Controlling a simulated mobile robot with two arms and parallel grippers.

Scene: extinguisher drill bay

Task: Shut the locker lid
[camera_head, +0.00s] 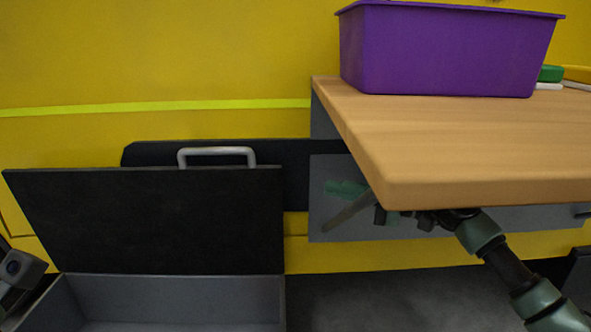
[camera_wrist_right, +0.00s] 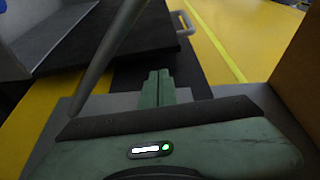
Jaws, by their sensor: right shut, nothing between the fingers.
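The locker (camera_head: 180,300) is a grey open box low on the left in the head view. Its black lid (camera_head: 150,215) stands raised, leaning back at the box's rear edge. A pale grey handle (camera_head: 217,152) shows at the lid's top edge. In the right wrist view the lid (camera_wrist_right: 120,35) and handle (camera_wrist_right: 186,23) are at the top, beyond my fingertips. My right gripper (camera_head: 345,188) is to the right of the lid, apart from it, partly behind the table corner. Its green fingers (camera_wrist_right: 156,88) are shut and empty. My left gripper is not in view; only part of my left arm shows at the left edge.
A wooden table (camera_head: 450,150) overhangs my right arm, its corner close to the gripper. A purple bin (camera_head: 445,55) stands on it, with green and yellow items at right. A grey bar (camera_wrist_right: 110,55) crosses the wrist view beside my fingers. A yellow wall (camera_head: 160,60) is behind.

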